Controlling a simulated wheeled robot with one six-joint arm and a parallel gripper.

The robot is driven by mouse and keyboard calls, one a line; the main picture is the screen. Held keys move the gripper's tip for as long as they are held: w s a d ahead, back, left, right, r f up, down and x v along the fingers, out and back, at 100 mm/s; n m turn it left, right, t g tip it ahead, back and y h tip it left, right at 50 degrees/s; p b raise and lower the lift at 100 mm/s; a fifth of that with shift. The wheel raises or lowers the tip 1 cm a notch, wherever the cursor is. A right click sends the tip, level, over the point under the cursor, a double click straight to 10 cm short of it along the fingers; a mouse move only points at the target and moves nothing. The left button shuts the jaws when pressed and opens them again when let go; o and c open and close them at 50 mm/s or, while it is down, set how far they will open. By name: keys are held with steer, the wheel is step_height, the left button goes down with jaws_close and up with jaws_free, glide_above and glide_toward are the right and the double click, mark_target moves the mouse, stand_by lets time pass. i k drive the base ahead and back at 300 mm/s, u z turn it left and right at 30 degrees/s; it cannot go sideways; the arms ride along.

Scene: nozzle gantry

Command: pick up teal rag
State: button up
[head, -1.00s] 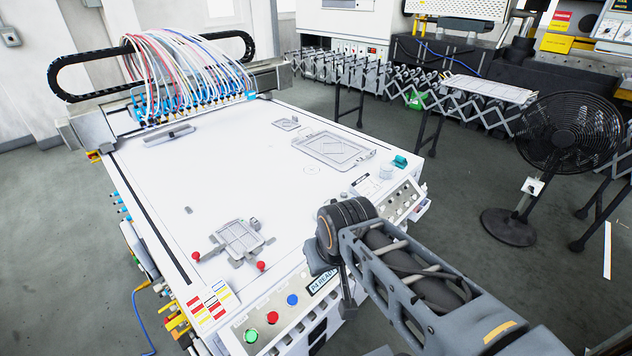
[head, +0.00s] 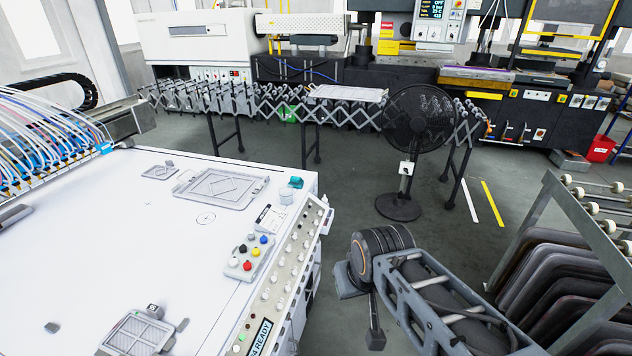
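A small teal cloth-like bundle (head: 296,182), which I take as the teal rag, lies crumpled at the far right corner of the white machine table (head: 130,235). It sits just behind a small pale round container (head: 286,197). My arm shows at the lower right in the head view, beside the table and over the floor. The arm is apart from the rag.
A grey rectangular plate (head: 222,187) and a button box (head: 249,256) are on the table. A black fan (head: 418,125) stands on the floor behind. A rack of dark panels (head: 560,275) is at right. Open floor lies between table, fan and rack.

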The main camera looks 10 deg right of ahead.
mark_target(298, 183)
steer(key=z, duration=0.75)
steer(key=k, duration=1)
steer(key=z, duration=1.35)
steer(key=i, duration=0.3)
steer(key=u, duration=0.55)
steer(key=i, duration=2.05)
steer(key=u, duration=1.35)
steer(key=i, duration=1.1)
steer(key=u, duration=1.7)
steer(key=i, duration=0.45)
steer(key=u, duration=0.25)
